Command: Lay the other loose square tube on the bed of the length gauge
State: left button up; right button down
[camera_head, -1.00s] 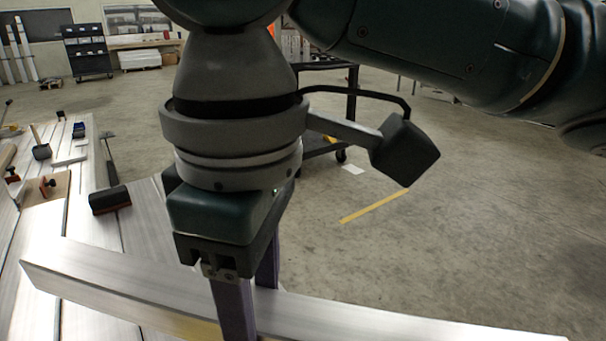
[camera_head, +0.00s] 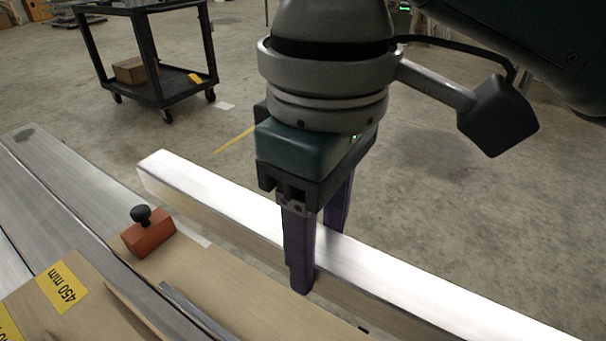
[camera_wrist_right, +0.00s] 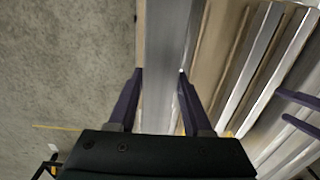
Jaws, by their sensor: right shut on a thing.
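A long silvery square tube (camera_head: 235,205) runs from the middle left to the lower right in the head view. My right gripper (camera_head: 318,252) is shut on it, with one purple finger on each side. In the right wrist view the tube (camera_wrist_right: 167,40) passes between the fingertips. The tube is beside and above the wooden board of the length gauge (camera_head: 225,287), and I cannot tell whether they touch. The board carries a yellow "450 mm" label (camera_head: 61,287). My left gripper's two purple fingers (camera_wrist_right: 284,105) show apart and empty at the wrist view's right edge.
An orange block with a black knob (camera_head: 148,236) stands at the board's far end. A dark strip (camera_head: 195,310) lies on the board. Metal bench profiles (camera_head: 60,185) run along the left. A black cart (camera_head: 160,85) stands beyond, with open floor around it.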

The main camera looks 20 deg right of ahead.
notch_tip(320, 180, down, 15)
jog(key=b, duration=0.5)
jog(key=shift+w, duration=0.1)
notch_tip(320, 180, down, 4)
jog(key=shift+r+b, duration=0.1)
jog(key=shift+b, duration=1.1)
jog(key=shift+f, duration=0.25)
jog(key=shift+f, duration=0.1)
jog(key=shift+c, duration=1.6)
grip_release()
notch_tip(320, 180, up, 11)
jog(key=p, duration=0.5)
jog(key=s+a+m+t+y, duration=0.1)
jog(key=s+a+t+y, duration=0.1)
jog(key=s+a+y, duration=0.3)
jog(key=s+d+m+t+h, duration=0.1)
jog(key=s+d+m+h, duration=0.3)
jog(key=d, duration=1)
jog(key=s, duration=0.3)
jog(key=shift+d+m+t+h, duration=0.2)
jog(key=shift+m+t+h, duration=0.1)
jog(key=shift+h, duration=0.1)
